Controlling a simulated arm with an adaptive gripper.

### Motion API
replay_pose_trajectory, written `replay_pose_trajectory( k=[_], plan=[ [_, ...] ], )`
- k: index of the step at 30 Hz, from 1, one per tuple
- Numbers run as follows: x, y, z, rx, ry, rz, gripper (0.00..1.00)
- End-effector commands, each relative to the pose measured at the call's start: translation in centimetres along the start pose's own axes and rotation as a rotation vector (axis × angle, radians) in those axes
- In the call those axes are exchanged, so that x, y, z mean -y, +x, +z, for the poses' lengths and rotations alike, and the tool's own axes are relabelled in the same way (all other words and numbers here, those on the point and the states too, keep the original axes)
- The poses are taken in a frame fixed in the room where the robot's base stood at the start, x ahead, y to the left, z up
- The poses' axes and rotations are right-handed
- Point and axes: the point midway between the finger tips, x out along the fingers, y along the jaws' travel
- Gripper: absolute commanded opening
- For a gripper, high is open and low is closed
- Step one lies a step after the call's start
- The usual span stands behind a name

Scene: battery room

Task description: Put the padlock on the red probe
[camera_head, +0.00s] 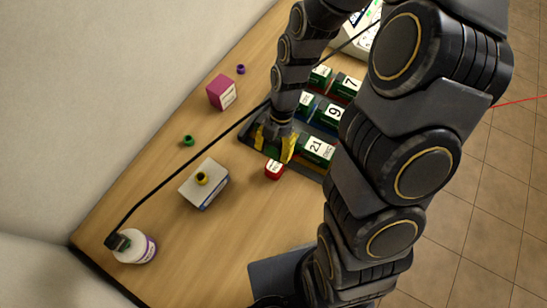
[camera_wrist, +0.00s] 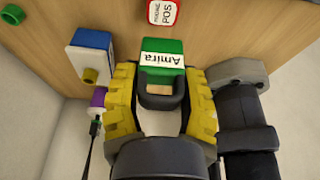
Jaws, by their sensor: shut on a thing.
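My gripper (camera_head: 274,143) is shut on a green padlock with a white "Amira" label. In the wrist view the padlock's green body (camera_wrist: 160,76) points away from me, and its dark shackle lies between the yellow fingers (camera_wrist: 162,98). In the head view the padlock is mostly hidden by the fingers. A small red block (camera_head: 274,170) with a white label stands just below the gripper in the head view. In the wrist view its label reads "POS" (camera_wrist: 163,12), beyond the padlock and apart from it. I cannot tell whether this block is the red probe.
Numbered green blocks (camera_head: 318,150) sit in a dark rack beside the gripper. A magenta box (camera_head: 221,92) stands farther back.

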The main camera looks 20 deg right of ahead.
Motion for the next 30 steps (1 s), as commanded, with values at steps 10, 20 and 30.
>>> replay_pose_trajectory(
  k=[10, 20, 30],
  plan=[
    [0.0, 3.7, 1.1, -0.002, 0.005, 0.000, 0.09],
    [0.0, 4.8, 1.5, 0.001, 0.004, 0.002, 0.09],
    [0.0, 5.0, 1.6, 0.001, 0.004, 0.002, 0.67]
  ],
)
